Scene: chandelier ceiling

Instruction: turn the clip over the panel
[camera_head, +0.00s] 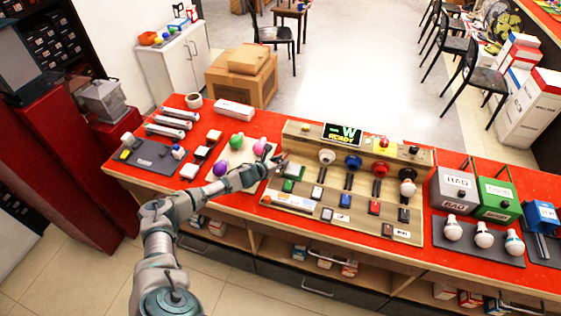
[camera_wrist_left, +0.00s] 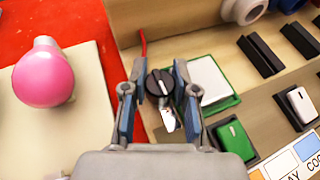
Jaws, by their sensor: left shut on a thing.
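The clip is a dark round knob with a pale metal tab (camera_wrist_left: 161,84), seen in the left wrist view beside a white square panel (camera_wrist_left: 208,78) with a green edge. The panel sits on the beige console; it also shows in the head view (camera_head: 294,169). My left gripper (camera_wrist_left: 160,78) has one finger on each side of the knob and is shut on it. In the head view my left gripper (camera_head: 273,163) reaches the console's left end and hides the clip. My right gripper is in neither view.
A pink bulb (camera_wrist_left: 43,75) stands on a pale board left of my gripper. Coloured knobs and switches (camera_head: 353,162) cover the console to the right. Grey and green boxes and white bulbs (camera_head: 453,228) stand at the far right.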

